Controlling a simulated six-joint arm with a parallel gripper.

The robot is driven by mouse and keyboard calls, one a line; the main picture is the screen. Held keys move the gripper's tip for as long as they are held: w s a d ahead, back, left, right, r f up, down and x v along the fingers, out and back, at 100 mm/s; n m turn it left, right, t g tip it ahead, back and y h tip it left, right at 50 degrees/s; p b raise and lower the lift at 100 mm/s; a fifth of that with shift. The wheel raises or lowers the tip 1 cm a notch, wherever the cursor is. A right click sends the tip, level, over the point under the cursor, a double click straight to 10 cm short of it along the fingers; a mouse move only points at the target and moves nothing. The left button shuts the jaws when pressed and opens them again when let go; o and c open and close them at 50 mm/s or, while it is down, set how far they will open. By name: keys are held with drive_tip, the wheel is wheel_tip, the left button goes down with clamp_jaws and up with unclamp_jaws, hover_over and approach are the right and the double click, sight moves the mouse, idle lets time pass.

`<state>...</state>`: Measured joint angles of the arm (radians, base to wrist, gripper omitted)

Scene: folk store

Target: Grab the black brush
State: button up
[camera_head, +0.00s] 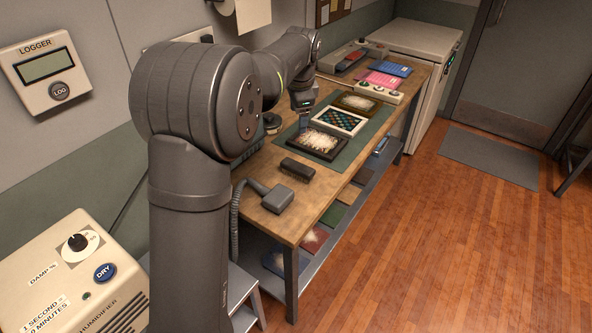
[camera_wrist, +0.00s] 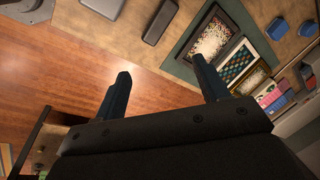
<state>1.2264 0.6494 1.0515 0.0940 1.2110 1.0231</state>
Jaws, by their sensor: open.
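A black brush (camera_head: 297,169) with a dark block body lies on the wooden table, near its front end. In the wrist view the dark oblong shape (camera_wrist: 160,22) at the top looks like the same brush. My gripper (camera_wrist: 162,72) is open and empty, its two dark fingers well apart. The brush lies beyond the fingertips and is not between them.
A grey corded tool (camera_head: 271,196) lies just in front of the brush. Behind it, a green mat (camera_head: 352,148) holds a dark frame (camera_head: 318,142), a checkered panel (camera_head: 338,121) and another frame (camera_head: 356,103). A control box (camera_head: 368,88) and coloured packs stand farther back. Bare wood surrounds the brush.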

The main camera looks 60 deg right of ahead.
drive_tip(key=w+d+f+m+y, duration=0.2)
drive_tip(key=d+f+m, duration=0.3)
drive_tip(key=f+m, duration=0.3)
drive_tip(key=m, duration=0.2)
hover_over(298, 165)
drive_tip(key=f, duration=1.1)
drive_tip(key=shift+s+f, duration=0.2)
drive_tip(key=shift+s, duration=0.1)
drive_tip(key=shift+w+a+f, duration=0.1)
drive_tip(key=shift+w+f, duration=0.05)
drive_tip(key=shift+f, duration=1.25)
drive_tip(key=shift+w+f, duration=0.15)
drive_tip(key=shift+f, duration=1.25)
drive_tip(key=c, duration=1.1)
drive_tip(key=shift+r, duration=0.1)
